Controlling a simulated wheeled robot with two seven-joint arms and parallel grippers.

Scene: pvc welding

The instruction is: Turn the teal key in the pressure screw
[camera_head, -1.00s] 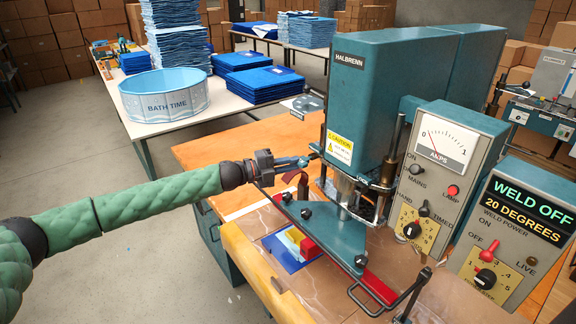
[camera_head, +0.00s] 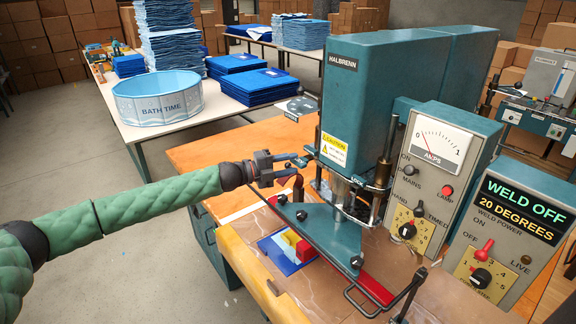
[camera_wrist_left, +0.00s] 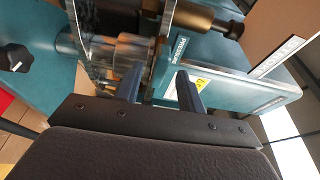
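My left gripper (camera_head: 300,166) is beside the teal welding press (camera_head: 388,92), at the left of its lower head. In the left wrist view its two blue-grey fingers (camera_wrist_left: 158,90) stand apart, with nothing clearly held between them. I cannot make out the teal key against the teal press. Whether the fingers touch anything is unclear. My right gripper is not in view.
A bracket with black knobs (camera_head: 301,215) lies below the gripper, over a blue, red and yellow piece (camera_head: 283,252). Control boxes with an amp meter (camera_head: 437,143) and a WELD OFF display (camera_head: 522,208) stand at right. Open floor lies at left.

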